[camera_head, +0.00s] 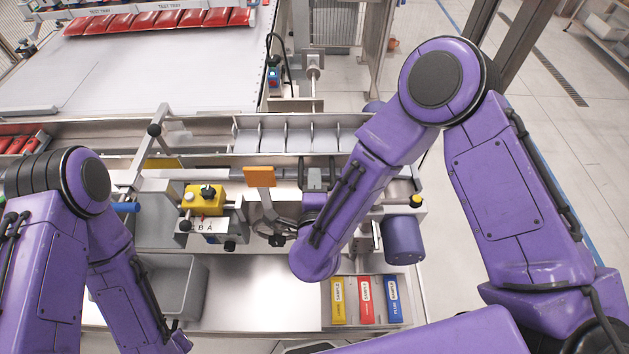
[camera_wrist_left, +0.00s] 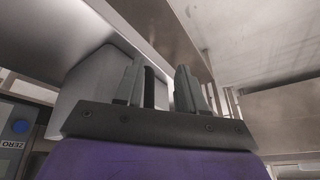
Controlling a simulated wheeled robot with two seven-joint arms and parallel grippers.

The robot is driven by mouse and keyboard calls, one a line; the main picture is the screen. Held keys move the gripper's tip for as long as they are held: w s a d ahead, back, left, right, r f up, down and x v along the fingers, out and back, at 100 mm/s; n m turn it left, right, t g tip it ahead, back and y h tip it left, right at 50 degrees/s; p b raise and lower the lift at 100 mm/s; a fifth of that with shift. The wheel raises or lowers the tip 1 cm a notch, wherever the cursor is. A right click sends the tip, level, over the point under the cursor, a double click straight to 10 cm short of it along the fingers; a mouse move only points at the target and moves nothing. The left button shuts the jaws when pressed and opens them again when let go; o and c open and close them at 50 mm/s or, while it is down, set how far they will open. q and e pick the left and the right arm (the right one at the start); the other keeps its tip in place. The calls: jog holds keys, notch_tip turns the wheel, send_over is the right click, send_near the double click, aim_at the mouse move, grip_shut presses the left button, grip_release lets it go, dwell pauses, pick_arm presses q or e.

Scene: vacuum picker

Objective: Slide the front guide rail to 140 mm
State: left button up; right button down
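A long metal rail (camera_head: 217,187) runs left to right across the machine's front section; I take it to be the front guide rail, but its scale and setting are too small to read. My right gripper (camera_head: 315,177) is at the rail's right part, below the row of bins. My right forearm hides part of that area. I cannot tell whether its fingers touch or hold anything. My left gripper (camera_wrist_left: 159,72) shows in the left wrist view with its two fingers apart and nothing between them. In the head view it is not clearly visible at the lower left.
An orange plate (camera_head: 259,177) stands left of my right gripper. A grey bin (camera_head: 185,285) is beside my left arm. Yellow (camera_head: 338,300), red (camera_head: 365,300) and blue (camera_head: 392,298) boxes lie at the front right.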

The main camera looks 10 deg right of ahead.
jog(key=shift+s+a, duration=0.1)
jog(key=shift+s, duration=0.25)
jog(key=c, duration=1.1)
grip_release()
jog(key=shift+c, duration=0.2)
jog(key=p+v, duration=0.1)
jog(key=v, duration=0.9)
jog(key=shift+s+p, duration=0.25)
jog(key=shift+p, duration=0.15)
jog(key=shift+r, duration=0.1)
jog(key=shift+a, duration=0.15)
